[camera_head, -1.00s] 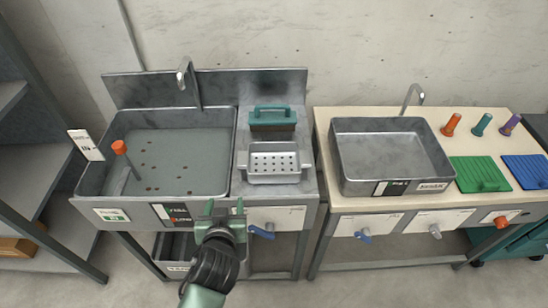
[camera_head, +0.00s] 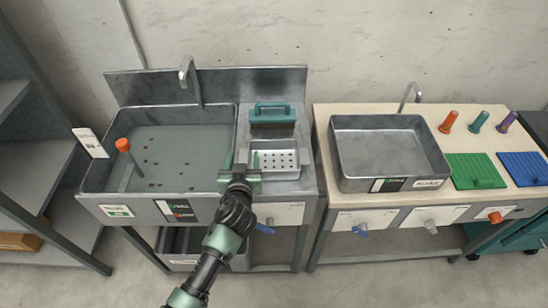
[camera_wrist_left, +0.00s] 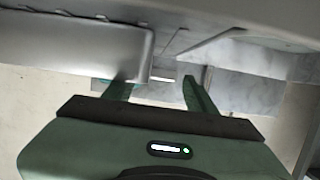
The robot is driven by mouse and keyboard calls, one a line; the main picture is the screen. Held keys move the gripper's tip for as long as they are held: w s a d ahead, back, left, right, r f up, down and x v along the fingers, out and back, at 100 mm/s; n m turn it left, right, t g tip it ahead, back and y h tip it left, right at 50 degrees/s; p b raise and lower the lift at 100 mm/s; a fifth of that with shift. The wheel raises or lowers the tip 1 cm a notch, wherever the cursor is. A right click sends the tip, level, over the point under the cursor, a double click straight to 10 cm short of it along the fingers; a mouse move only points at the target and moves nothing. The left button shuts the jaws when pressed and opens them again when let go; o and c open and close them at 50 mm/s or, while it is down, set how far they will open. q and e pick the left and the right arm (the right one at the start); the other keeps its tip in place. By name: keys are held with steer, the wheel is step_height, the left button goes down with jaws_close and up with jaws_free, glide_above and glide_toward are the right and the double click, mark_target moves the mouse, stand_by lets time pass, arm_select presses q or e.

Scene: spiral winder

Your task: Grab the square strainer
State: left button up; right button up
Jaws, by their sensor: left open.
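The square strainer (camera_head: 283,160) is a small metal tray with rows of holes. It sits on the metal counter to the right of the large sink. My left gripper (camera_head: 242,160) is open at the strainer's left side, in front of part of its near left corner in the head view. In the left wrist view, the two green fingers of my left gripper (camera_wrist_left: 155,88) are apart, with a grey metal wall (camera_wrist_left: 75,45) close by the left finger. I cannot tell whether the fingers touch the strainer. My right gripper is not in view.
The large sink (camera_head: 98,166) holds an orange-topped tool (camera_head: 124,146) and small dark bits. A green-handled brush (camera_head: 272,114) stands behind the strainer. A second basin (camera_head: 437,160) is on the beige table at right.

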arm_select(q)
steer(key=shift+x, duration=1.05)
jaws_close()
steer(key=shift+r, duration=0.1)
